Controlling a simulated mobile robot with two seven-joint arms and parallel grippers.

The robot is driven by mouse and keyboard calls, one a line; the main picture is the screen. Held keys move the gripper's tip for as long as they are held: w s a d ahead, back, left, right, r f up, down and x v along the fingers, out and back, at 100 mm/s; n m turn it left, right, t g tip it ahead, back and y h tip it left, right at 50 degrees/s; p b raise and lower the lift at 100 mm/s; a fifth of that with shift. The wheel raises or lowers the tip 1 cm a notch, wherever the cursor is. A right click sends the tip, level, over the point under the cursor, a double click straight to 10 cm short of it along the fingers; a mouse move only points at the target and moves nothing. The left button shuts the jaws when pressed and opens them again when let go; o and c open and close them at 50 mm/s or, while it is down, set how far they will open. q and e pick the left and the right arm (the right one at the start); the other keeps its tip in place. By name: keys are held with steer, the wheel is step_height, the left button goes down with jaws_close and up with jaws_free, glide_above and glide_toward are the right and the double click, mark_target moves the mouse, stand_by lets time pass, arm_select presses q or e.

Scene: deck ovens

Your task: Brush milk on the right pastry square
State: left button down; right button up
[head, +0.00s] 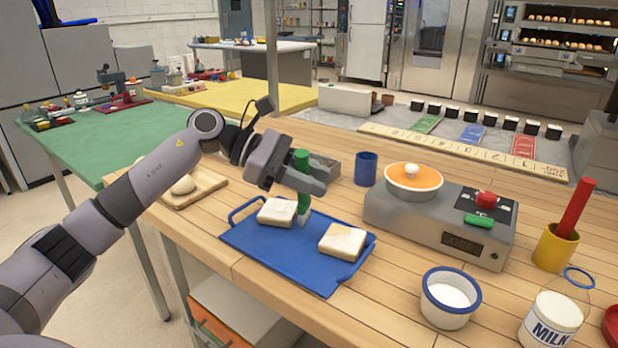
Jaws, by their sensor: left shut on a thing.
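Two pale pastry squares lie on a blue tray (270,258) on the wooden table: the left pastry square (276,212) and the right pastry square (342,241). My left gripper (306,183) is shut on a green-handled brush (301,162), held upright over the tray. The brush's pale lower end (304,214) hangs beside the right edge of the left square, apart from the right square in the picture. Whether it touches anything is unclear. A white bowl with a blue rim (451,297) holds white liquid. A tin marked MILK (551,322) stands to its right. My right gripper is out of view.
A grey scale (438,222) with an orange-and-white bowl stands behind the tray. A blue cup (366,168), a yellow cup (555,247) with a red stick, and a wooden board (188,191) with dough stand around. Bare wood lies between tray and white bowl.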

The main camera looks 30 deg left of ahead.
arm_select(q)
steer(key=d, duration=0.4)
steer(key=shift+d+f, duration=0.15)
steer(key=shift+d, duration=0.15)
stand_by(0.5)
steer(key=shift+w, duration=0.1)
steer(key=shift+w, duration=0.35)
steer(key=shift+a, duration=0.15)
